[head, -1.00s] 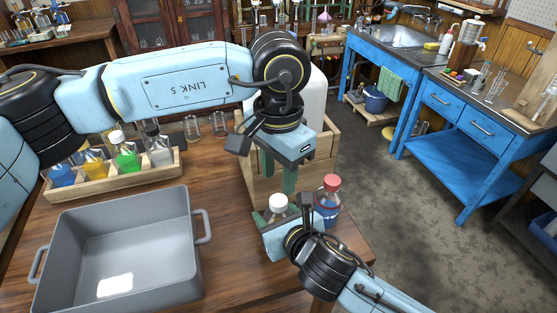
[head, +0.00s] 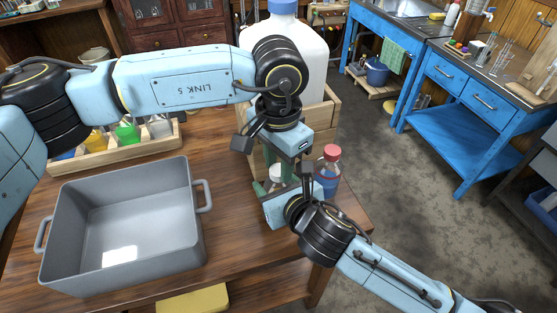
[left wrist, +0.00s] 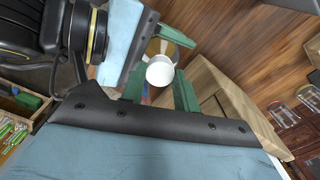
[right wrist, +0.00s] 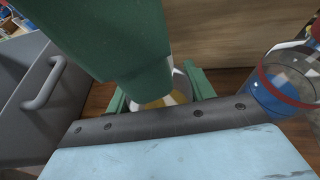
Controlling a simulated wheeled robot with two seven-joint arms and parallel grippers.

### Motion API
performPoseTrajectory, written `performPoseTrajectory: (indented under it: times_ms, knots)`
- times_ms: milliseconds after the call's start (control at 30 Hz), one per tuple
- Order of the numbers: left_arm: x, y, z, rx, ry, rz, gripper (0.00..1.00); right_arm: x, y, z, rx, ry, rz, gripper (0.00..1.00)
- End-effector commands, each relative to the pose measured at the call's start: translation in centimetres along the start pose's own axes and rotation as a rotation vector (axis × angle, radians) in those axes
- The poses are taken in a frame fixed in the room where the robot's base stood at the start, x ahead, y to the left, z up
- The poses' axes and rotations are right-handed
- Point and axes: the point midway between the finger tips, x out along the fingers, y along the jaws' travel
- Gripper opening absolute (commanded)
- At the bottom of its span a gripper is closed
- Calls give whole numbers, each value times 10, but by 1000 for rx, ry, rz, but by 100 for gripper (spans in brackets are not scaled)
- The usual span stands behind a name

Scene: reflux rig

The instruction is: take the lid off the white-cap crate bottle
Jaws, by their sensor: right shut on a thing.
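The white-cap bottle (right wrist: 178,92) stands upright at the table's right side, mostly hidden by my grippers. Its white cap (head: 275,172) shows in the head view, and its round top faces the left wrist view (left wrist: 160,72). My left gripper (head: 279,168) points down from above, its green fingers apart on either side of the cap; I cannot tell whether they touch it. My right gripper (right wrist: 160,92) is shut on the bottle's body, below the cap.
A red-capped bottle (head: 328,172) stands close right of my grippers. A wooden crate (head: 322,118) with a large white jug (head: 308,60) is just behind. A grey tub (head: 125,225) fills the table's left front. A wooden rack (head: 120,153) of coloured bottles stands behind it.

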Motion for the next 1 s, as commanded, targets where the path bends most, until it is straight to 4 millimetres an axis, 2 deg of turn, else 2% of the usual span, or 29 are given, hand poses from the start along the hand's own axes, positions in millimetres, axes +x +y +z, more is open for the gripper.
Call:
performPoseTrajectory:
  times_ms: [133,267,1000]
  knots:
    - [0,0,0,-24,0,-1,3,0,0,-1,0,3,0,0]
    - [0,0,0,-173,0,0,3,0,0,-1,0,3,0,0]
    - [-1,0,0,-1604,0,0,3,0,0,-1,0,3,-1,0]
